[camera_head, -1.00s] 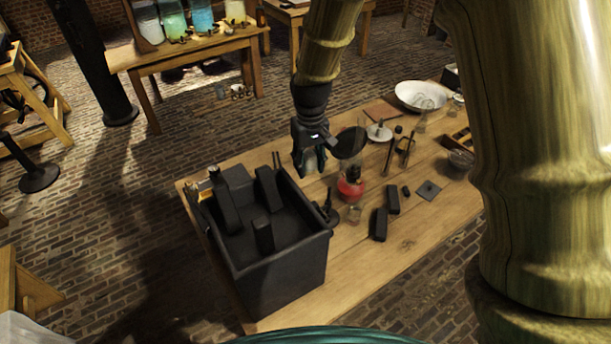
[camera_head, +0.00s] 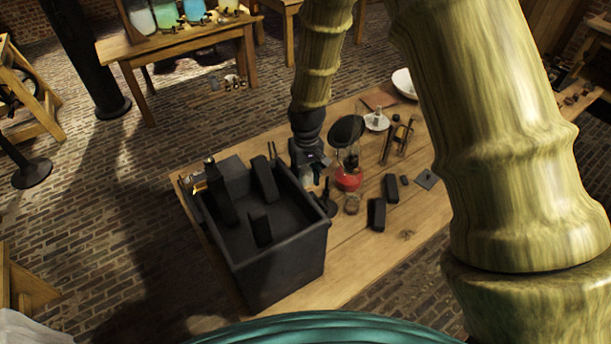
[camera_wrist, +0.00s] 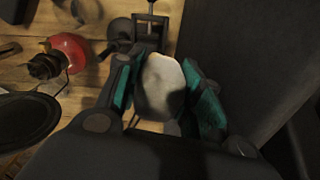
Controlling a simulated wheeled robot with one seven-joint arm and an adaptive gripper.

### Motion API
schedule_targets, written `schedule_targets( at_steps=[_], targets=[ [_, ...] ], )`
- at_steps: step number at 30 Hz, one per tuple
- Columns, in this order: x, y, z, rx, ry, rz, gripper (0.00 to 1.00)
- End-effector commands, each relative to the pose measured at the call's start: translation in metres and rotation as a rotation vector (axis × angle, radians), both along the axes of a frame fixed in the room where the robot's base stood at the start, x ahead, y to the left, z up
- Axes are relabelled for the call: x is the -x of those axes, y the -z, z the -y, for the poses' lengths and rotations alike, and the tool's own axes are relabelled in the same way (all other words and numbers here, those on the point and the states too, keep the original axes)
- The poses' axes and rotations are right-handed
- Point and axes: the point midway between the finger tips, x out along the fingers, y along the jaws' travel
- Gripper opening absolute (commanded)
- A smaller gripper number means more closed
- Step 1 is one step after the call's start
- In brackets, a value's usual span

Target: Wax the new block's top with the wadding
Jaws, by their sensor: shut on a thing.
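My gripper (camera_head: 313,177) is low beside the right rim of a black tank, above the table. In the wrist view its green-padded fingers (camera_wrist: 162,88) are shut on a pale, rounded wad, the wadding (camera_wrist: 161,82), which has a darker lower part. Dark blocks stand in the tank: one at the back (camera_head: 265,178), one at the left (camera_head: 223,207) and a shorter one in the middle (camera_head: 260,228). Two more dark blocks lie on the table, one (camera_head: 391,188) behind the other (camera_head: 377,214). I cannot tell which block is the new one.
The black tank (camera_head: 275,272) fills the left of the wooden table (camera_head: 345,262). A dark clamp (camera_wrist: 150,30) stands close ahead of the fingers. A red-based lamp (camera_head: 348,179) with a dark disc stands right of my gripper.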

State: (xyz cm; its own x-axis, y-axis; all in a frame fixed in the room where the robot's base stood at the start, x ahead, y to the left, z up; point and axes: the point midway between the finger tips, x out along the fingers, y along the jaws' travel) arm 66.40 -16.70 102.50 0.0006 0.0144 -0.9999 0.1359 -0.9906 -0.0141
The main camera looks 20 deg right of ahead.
Motion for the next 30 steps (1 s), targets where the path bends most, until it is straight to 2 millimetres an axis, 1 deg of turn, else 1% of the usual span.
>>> schedule_targets(
  at_steps=[24,30],
  targets=[
    [0.000,0.075,-0.003,0.000,-0.003,-0.002,0.17],
    [-0.003,0.076,0.011,0.000,-0.008,0.000,0.17]
  ],
)
